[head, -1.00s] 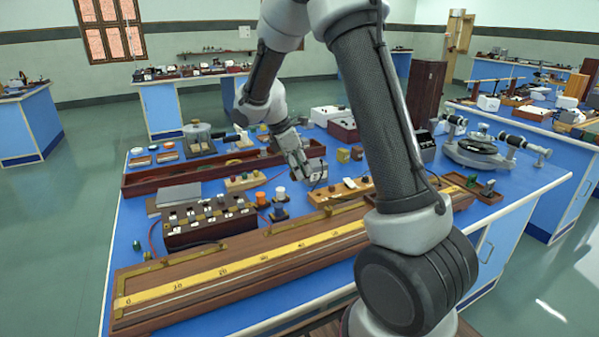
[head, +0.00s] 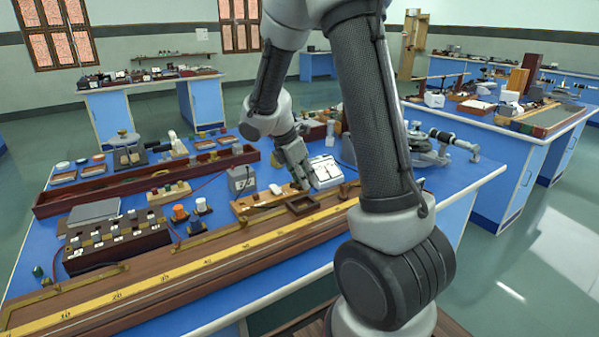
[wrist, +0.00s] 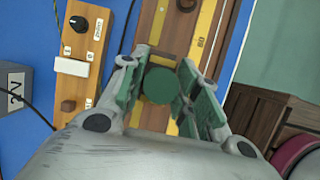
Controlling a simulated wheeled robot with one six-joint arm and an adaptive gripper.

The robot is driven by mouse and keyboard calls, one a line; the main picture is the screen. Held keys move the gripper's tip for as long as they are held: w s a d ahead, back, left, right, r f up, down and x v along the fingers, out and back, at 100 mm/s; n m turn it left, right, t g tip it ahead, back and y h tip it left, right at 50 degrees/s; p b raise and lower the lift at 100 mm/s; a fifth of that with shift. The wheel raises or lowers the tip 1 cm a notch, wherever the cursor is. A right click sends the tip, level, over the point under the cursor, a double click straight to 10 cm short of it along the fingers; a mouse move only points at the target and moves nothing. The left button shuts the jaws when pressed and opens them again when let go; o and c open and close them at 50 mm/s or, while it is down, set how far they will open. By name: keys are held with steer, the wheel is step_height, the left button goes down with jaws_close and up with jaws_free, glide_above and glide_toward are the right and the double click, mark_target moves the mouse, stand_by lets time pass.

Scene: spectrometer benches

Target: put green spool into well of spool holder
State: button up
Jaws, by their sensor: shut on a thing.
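My gripper (wrist: 168,88) is shut on the green spool (wrist: 162,85), whose round end shows between the green-padded fingers in the wrist view. In the head view my gripper (head: 303,182) points down over the right part of the bench; the spool is not clear there. A small dark brown square frame with a recess (head: 301,206) lies just below and in front of the gripper by the yellow scale. It may be the spool holder, but I cannot tell for sure. The spool appears above the bench, apart from that frame.
A wooden switch board (head: 262,201) and a grey box (head: 241,180) are left of my gripper. A white box (head: 326,171) stands close on its right. The long yellow scale (head: 190,261) runs along the front. Orange (head: 180,212) and white (head: 201,206) spools stand further left.

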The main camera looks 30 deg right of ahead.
steer(key=shift+w+f, duration=0.15)
steer(key=shift+f, duration=2.8)
steer(key=shift+a+f, duration=0.1)
steer(key=shift+f, duration=0.2)
steer(key=shift+s+f, duration=0.15)
steer(key=shift+s, duration=0.1)
steer(key=o, duration=0.9)
steer(key=shift+o, duration=1.1)
steer(key=shift+f, duration=0.15)
steer(key=shift+w, duration=0.15)
steer(key=shift+w+r, duration=0.1)
steer(key=shift+r, duration=0.1)
